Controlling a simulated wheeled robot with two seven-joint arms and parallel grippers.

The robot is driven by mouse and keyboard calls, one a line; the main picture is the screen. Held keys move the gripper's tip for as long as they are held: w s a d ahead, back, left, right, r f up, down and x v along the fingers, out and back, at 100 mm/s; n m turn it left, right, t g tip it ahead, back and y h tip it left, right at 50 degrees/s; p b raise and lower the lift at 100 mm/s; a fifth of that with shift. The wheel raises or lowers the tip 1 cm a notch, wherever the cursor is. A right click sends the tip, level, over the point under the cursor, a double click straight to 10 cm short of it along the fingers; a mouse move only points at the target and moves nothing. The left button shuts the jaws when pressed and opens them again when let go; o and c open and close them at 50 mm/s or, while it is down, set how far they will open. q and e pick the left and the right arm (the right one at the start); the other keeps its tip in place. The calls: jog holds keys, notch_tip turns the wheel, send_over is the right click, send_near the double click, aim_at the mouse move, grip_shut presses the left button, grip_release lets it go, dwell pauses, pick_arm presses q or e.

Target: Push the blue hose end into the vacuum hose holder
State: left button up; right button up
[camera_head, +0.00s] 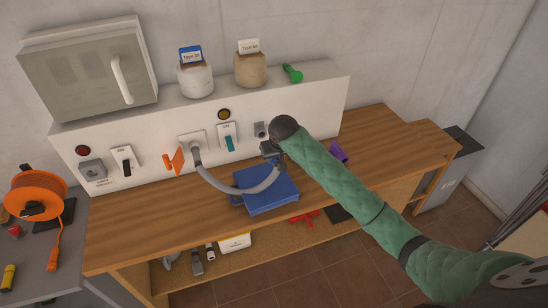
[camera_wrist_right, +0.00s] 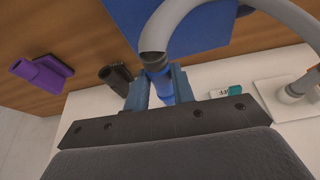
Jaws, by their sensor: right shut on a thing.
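My right gripper (camera_head: 268,150) is in front of the white panel, above the table. In the wrist view, its blue fingers (camera_wrist_right: 159,92) are shut on the blue hose end (camera_wrist_right: 158,72), one on each side. The grey hose (camera_head: 222,186) curves from a round port on the panel to my gripper. A small grey fitting (camera_head: 261,129) on the panel sits just behind my gripper. A dark tubular piece (camera_wrist_right: 117,76) shows beside the fingers in the wrist view, apart from the hose end. I cannot tell which of these is the hose holder. My left gripper is out of view.
A blue box (camera_head: 266,192) lies on the wooden table (camera_head: 150,225) under the hose. A purple piece (camera_head: 338,152) lies right of my arm. A teal switch (camera_head: 229,141) and an orange handle (camera_head: 174,161) stick out of the panel. The table's left part is clear.

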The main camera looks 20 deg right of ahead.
jog(key=shift+s+d+r, duration=0.15)
jog(key=shift+d, duration=0.05)
jog(key=shift+w+a, duration=0.2)
jog(key=shift+a, duration=0.05)
jog(key=shift+w+d, duration=0.2)
jog(key=shift+w, duration=0.15)
jog(key=shift+w+a, duration=0.15)
jog(key=shift+w, duration=1.75)
jog(key=shift+w, duration=2)
jog(key=o, duration=1.1)
jog(key=shift+c, duration=0.2)
